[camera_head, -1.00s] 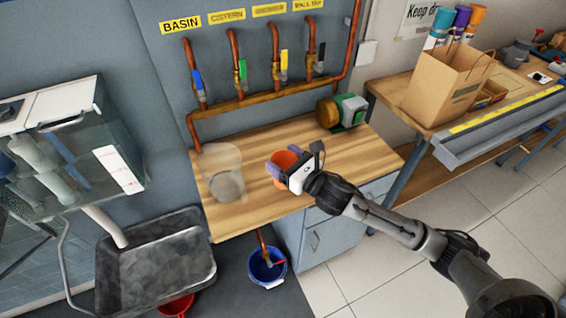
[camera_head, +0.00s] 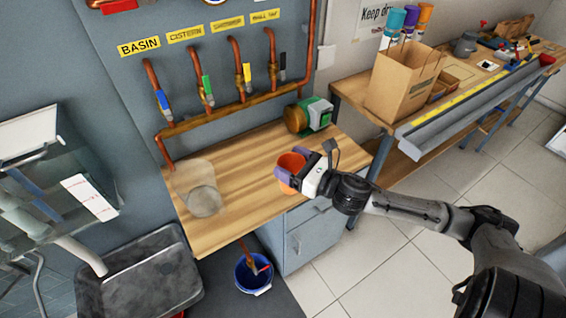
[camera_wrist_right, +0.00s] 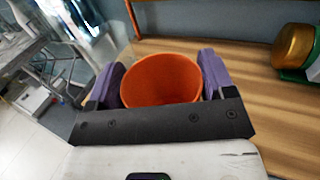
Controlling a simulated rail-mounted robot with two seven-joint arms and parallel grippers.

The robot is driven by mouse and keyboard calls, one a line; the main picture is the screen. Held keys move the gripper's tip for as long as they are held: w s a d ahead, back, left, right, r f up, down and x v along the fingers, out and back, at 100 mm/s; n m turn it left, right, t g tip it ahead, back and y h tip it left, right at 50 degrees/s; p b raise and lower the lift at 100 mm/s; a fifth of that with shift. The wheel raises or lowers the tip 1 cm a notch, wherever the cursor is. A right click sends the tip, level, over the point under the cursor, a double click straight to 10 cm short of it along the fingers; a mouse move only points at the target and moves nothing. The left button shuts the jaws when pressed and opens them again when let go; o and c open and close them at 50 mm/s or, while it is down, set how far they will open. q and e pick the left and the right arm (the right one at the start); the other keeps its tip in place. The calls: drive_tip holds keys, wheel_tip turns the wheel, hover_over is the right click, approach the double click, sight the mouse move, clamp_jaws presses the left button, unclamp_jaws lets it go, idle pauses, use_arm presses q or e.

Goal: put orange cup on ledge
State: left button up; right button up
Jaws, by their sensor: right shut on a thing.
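The orange cup (camera_head: 291,163) is at the right part of the wooden worktop, between the purple fingers of my right gripper (camera_head: 289,178). In the right wrist view the cup (camera_wrist_right: 160,80) sits upright, open end up, with a finger of my right gripper (camera_wrist_right: 162,84) against each side. My right gripper is shut on it. I cannot tell whether the cup touches the worktop or is just above it. No ledge can be told apart for certain in these views. My left gripper is not in view.
A clear container (camera_head: 203,190) stands on the worktop (camera_head: 240,205) left of the cup. A green and brass pump (camera_head: 309,116) is behind. Copper pipes (camera_head: 225,113) run along the wall. A bench with a paper bag (camera_head: 403,82) and a grey gutter (camera_head: 480,105) stands at right.

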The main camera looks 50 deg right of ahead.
drive_tip(key=shift+s+d+r, duration=0.45)
drive_tip(key=shift+s+r, duration=0.1)
drive_tip(key=shift+s, duration=0.25)
drive_tip(key=shift+s+r, duration=0.1)
idle(0.8)
